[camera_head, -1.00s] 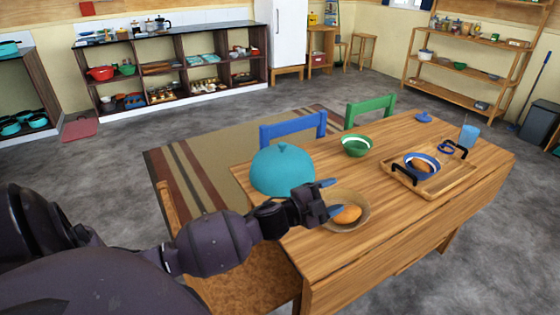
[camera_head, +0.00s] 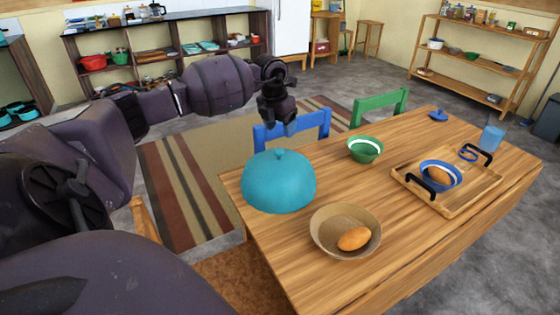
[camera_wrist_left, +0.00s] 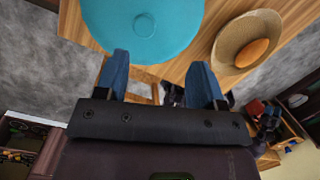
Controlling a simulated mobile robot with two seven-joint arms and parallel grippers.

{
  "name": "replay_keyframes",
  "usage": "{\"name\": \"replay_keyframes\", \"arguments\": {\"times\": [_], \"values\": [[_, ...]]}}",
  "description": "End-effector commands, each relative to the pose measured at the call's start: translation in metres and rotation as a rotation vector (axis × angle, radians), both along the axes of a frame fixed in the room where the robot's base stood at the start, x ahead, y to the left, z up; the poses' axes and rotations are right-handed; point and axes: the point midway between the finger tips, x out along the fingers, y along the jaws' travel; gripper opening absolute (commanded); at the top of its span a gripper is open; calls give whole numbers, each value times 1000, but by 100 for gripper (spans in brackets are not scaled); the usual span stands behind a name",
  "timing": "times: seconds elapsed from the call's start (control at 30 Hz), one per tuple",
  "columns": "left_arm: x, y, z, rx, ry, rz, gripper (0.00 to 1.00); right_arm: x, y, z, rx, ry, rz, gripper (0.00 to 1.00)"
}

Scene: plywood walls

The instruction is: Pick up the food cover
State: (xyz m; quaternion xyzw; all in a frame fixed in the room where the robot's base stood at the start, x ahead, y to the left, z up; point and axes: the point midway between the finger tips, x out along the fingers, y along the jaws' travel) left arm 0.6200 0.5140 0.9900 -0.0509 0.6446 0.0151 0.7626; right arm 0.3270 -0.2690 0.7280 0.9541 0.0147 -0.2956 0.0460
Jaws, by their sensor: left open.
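The food cover (camera_head: 278,184) is a teal dome with a small knob on top. In the left wrist view the food cover (camera_wrist_left: 140,25) shows at the top, just beyond the fingertips. My left gripper (camera_head: 279,132) hangs above and behind the food cover, fingers pointing down, apart from it. In the left wrist view my left gripper (camera_wrist_left: 158,72) has its two blue fingers spread, with nothing between them.
A tan bowl (camera_head: 318,228) with an orange-brown bread roll (camera_head: 354,238) stands right of the cover. A green bowl (camera_head: 365,148) and a wooden tray (camera_head: 458,202) with a blue bowl are farther right. A blue chair (camera_head: 312,122) and a green chair (camera_head: 380,106) stand behind the table.

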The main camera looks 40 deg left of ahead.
Motion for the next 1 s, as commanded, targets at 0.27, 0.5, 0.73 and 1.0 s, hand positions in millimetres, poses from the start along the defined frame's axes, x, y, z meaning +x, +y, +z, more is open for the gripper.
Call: {"name": "replay_keyframes", "arguments": {"times": [0.27,0.5,0.73,1.0], "values": [[0,15,-10,59,26,23,63,-2,-2,-5,-6,10,3,59],[4,15,-44,56,25,22,63,-7,-5,-13,-14,29,8,59],[6,15,-56,55,22,21,63,-7,-4,-12,-13,28,7,59],[6,14,-92,53,25,20,63,-6,-2,-16,-5,28,2,59]]}}
